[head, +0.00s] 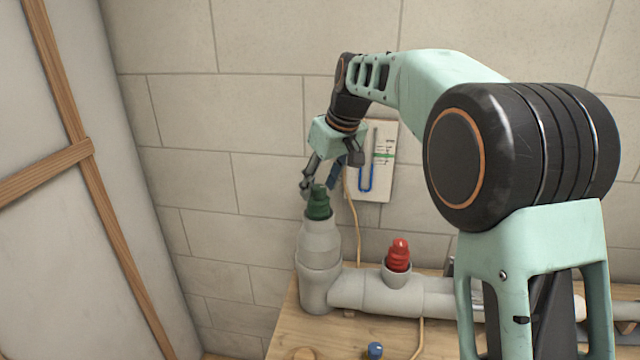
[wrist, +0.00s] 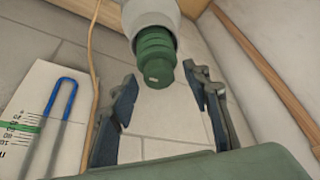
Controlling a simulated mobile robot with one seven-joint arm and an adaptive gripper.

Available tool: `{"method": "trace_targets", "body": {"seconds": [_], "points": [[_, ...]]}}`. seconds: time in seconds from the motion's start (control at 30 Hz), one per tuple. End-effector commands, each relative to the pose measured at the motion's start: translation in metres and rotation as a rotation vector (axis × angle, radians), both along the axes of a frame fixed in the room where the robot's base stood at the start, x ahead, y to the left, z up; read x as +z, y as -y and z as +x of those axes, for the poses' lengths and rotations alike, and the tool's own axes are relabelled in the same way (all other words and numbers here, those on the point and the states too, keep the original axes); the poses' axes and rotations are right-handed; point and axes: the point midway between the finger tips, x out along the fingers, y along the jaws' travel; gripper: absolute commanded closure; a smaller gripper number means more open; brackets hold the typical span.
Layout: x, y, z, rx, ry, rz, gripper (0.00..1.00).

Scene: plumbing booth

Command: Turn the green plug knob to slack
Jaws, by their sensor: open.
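The green plug knob (head: 319,203) sits in the top of the tall grey pipe fitting (head: 319,243) at the left end of the pipe. In the wrist view the green plug knob (wrist: 154,52) is ribbed, with a small pale mark on its end. My gripper (head: 322,188) is just above the knob in the head view. In the wrist view my gripper (wrist: 158,92) is open, its two fingers spread wide to either side of the knob's end. I see no clear contact between fingers and knob.
A red plug (head: 398,256) stands in a side branch of the grey pipe (head: 362,290). A wall gauge board (head: 383,190) with a blue tube is behind my gripper, and a thin cord (head: 353,225) hangs beside it. A blue-topped piece (head: 375,350) is on the wooden bench (head: 300,335).

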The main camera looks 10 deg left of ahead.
Motion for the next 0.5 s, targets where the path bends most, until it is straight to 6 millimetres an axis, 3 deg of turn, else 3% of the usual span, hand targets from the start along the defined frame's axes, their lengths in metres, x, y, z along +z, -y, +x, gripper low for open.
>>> {"method": "trace_targets", "body": {"seconds": [0.17, 0.5], "points": [[0.008, 0.003, -0.001, -0.002, 0.002, 0.001, 0.56], [0.071, 0.022, -0.018, -0.002, 0.005, 0.002, 0.56]]}}
